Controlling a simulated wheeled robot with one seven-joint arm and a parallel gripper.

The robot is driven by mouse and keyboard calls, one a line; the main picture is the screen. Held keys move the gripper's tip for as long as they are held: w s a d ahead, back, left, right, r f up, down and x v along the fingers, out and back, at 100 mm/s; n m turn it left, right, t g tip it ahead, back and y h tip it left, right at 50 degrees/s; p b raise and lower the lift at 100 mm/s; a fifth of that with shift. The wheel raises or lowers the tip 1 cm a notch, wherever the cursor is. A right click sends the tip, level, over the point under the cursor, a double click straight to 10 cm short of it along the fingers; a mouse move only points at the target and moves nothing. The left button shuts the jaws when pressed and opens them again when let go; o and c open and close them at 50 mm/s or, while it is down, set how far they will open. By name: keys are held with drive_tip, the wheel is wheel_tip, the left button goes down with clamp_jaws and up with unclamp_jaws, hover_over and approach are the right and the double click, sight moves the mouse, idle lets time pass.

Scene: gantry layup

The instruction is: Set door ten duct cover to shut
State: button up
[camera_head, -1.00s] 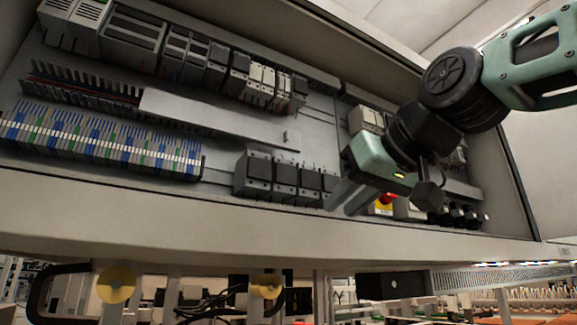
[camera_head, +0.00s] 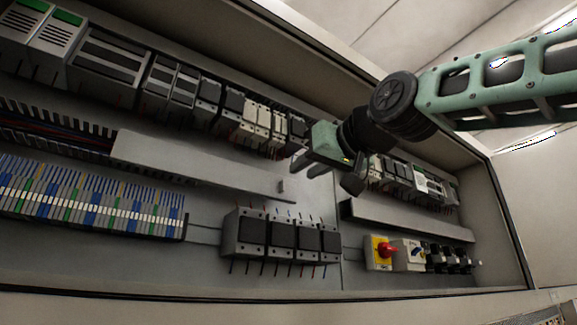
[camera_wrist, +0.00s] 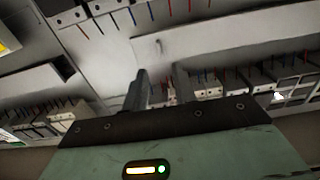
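The duct cover (camera_head: 200,168) is a long grey strip with a small upright tab (camera_head: 282,186) near its right end. It lies over the middle and right of the duct; to its left the slotted duct (camera_head: 50,132) is uncovered and shows red and blue wires. The wrist view shows the cover (camera_wrist: 225,33) and its tab (camera_wrist: 158,45) beyond the fingertips. My gripper (camera_head: 302,167) is open and empty, with a gap between its fingers (camera_wrist: 160,80). In the head view it appears just above and right of the tab, apart from it.
Rows of modules (camera_head: 190,85) run above the duct. Terminal blocks (camera_head: 90,205) and black contactors (camera_head: 280,236) stand below it. A second grey duct (camera_head: 410,218) and a red rotary switch (camera_head: 387,250) on yellow are at right. The cabinet frame (camera_head: 505,215) borders the right side.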

sight(284, 182)
drive_tip(key=p+x, duration=0.3)
drive_tip(key=x, duration=0.2)
drive_tip(key=shift+w+a+r, duration=0.1)
drive_tip(key=shift+w+a, duration=0.1)
drive_tip(key=shift+w, duration=0.05)
drive_tip(key=shift+w+a, duration=0.3)
drive_tip(key=shift+w, duration=0.1)
clamp_jaws()
